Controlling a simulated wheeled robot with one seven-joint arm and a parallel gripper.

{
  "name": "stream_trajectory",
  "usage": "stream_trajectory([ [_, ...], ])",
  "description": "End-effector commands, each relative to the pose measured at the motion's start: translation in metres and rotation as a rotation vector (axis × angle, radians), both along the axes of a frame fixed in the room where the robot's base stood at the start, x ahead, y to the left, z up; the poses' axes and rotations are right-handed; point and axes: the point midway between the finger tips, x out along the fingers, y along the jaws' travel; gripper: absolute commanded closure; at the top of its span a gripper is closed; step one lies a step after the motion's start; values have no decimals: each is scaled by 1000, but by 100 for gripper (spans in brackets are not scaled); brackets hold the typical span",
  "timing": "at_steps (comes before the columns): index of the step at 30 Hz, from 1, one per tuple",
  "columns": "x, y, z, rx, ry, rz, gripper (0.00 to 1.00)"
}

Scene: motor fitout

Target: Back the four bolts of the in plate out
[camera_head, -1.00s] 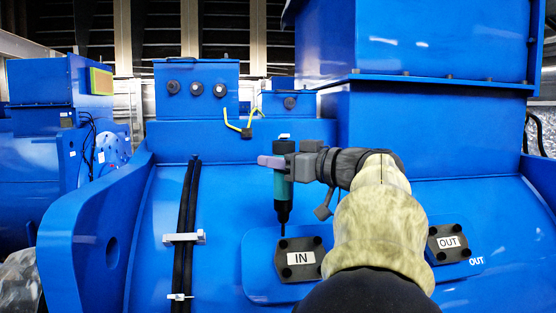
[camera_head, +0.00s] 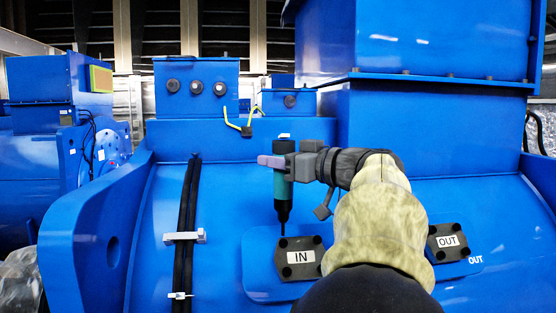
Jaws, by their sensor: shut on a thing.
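The black IN plate (camera_head: 300,258) lies on a blue raised pad on the sloped motor casing. Bolt heads show at its corners: upper left (camera_head: 283,242), upper right (camera_head: 317,240), lower left (camera_head: 287,271); the lower right corner is partly behind my arm. My gripper (camera_head: 283,162) is shut on a teal and black screwdriver-like tool (camera_head: 283,190), held upright. The tool's thin tip reaches down to the upper left bolt; I cannot tell whether it touches or is seated on it.
The OUT plate (camera_head: 449,242) sits to the right, beyond my arm. Two black cables (camera_head: 188,205) with a clamp (camera_head: 184,237) run down the casing at left. A tall blue housing (camera_head: 430,130) rises behind my arm. A yellow-green wire (camera_head: 236,124) shows at the back.

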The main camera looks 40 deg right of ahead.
Motion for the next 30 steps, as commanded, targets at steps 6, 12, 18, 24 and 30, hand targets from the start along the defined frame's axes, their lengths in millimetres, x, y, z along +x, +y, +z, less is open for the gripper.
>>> stream_trajectory([
  [6, 0, 0, 2, -1, -2, 0, 100],
  [12, 0, 0, 1, -1, -2, 0, 100],
  [18, 0, 0, 0, -1, -2, 0, 100],
  [24, 0, 0, -3, -1, -2, 0, 100],
  [30, 0, 0, -5, -1, -2, 0, 100],
])
